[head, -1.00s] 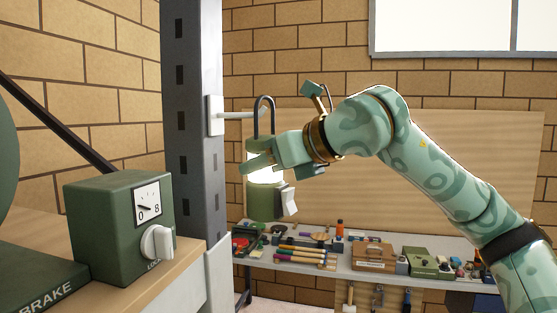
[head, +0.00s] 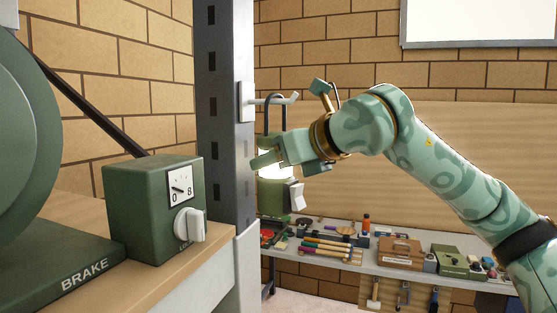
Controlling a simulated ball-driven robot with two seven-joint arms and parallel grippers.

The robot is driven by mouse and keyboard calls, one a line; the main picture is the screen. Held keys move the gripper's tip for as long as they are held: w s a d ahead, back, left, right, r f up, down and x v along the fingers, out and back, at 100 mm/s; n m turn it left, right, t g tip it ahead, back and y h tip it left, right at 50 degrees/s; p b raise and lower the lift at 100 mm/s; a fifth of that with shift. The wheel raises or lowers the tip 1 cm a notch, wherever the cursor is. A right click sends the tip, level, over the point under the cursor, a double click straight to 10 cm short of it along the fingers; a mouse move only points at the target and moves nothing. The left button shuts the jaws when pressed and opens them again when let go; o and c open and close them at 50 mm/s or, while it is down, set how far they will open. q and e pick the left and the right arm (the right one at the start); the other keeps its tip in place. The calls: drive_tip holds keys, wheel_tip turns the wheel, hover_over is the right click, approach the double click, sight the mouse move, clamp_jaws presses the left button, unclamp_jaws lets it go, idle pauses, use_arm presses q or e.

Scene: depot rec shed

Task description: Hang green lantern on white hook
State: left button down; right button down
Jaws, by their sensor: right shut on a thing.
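The green lantern (head: 273,201) has a glowing globe and a tall dark wire handle (head: 285,112), and it hangs upright. My right gripper (head: 264,160) is shut on it around its middle, and the fingers hide part of the globe. The white hook (head: 289,98) sticks out to the right from a white plate (head: 247,101) on the grey post, with an upturned tip. In the picture the hook's arm crosses the handle just below its top, with the tip to the right of the handle. I cannot tell whether they touch. My left gripper is out of view.
The grey steel post (head: 222,120) stands close left of the lantern. A green gauge box (head: 140,205) and a brake machine (head: 85,265) sit on the wooden bench at left. A low shelf (head: 370,265) with several tools lies behind and below.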

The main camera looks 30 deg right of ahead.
drive_tip(key=shift+r, duration=0.1)
idle(0.3)
drive_tip(key=c, duration=0.7)
unclamp_jaws()
drive_tip(key=shift+o, duration=1)
drive_tip(key=shift+s, duration=0.1)
